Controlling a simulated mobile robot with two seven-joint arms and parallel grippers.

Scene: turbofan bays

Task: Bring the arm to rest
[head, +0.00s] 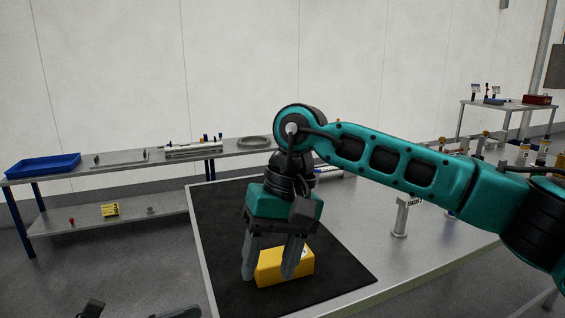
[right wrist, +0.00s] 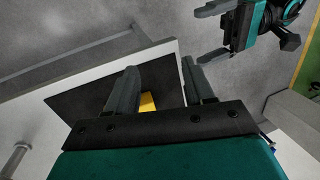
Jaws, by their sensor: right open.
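My right arm comes in from the right in the head view and bends down at its wrist. My right gripper (head: 269,273) points downward with its two grey fingers apart. A yellow box (head: 272,268) lies on the black mat (head: 225,220), partly hidden by the fingers. The box also shows between the fingertips in the right wrist view (right wrist: 147,103). I cannot tell whether the fingers touch it. My left gripper (right wrist: 205,33) shows at the top right of the right wrist view, fingers apart and empty, away from the mat.
The mat lies on a grey table (head: 360,215) with a small metal post (head: 401,216) right of it. A back bench holds a blue tray (head: 43,163) and metal parts; its lower shelf holds a yellow item (head: 110,210). A far-right table holds a red box (head: 537,99).

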